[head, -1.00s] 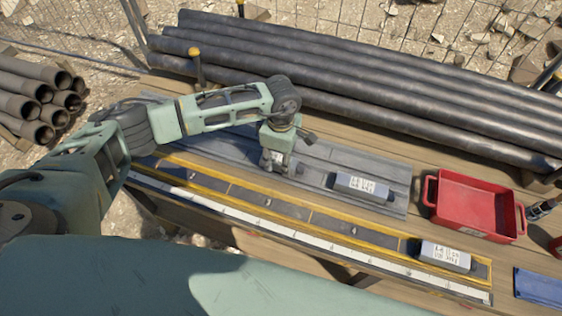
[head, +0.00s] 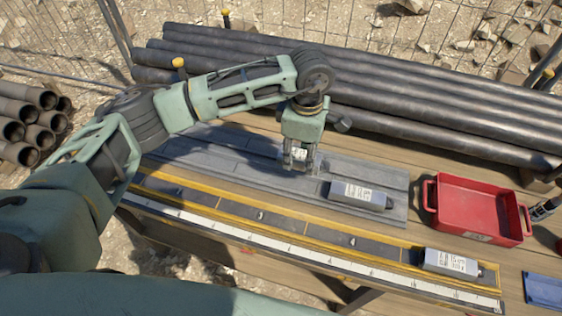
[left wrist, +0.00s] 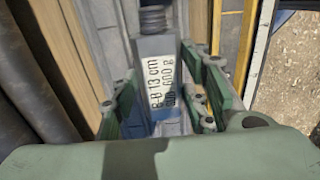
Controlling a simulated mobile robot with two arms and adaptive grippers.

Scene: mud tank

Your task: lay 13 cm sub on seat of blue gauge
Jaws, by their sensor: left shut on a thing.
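The 13 cm sub (left wrist: 158,88) is a grey block with a white label reading "13 cm" and a dark threaded end. In the left wrist view it sits between the two green fingers of my left gripper (left wrist: 165,115), which is shut on it. In the head view my left gripper (head: 299,166) is over the grey slotted mat (head: 235,160), and the sub is mostly hidden by the fingers. A flat blue piece (head: 545,291) is cut off at the right edge; I cannot tell whether it is the blue gauge.
Another grey sub (head: 358,194) lies on the mat to the right. A long yellow-edged gauge (head: 290,231) with a white scale runs in front, with a sub (head: 450,263) at its right end. A red tray (head: 478,208) stands right. Dark pipes (head: 440,115) lie behind.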

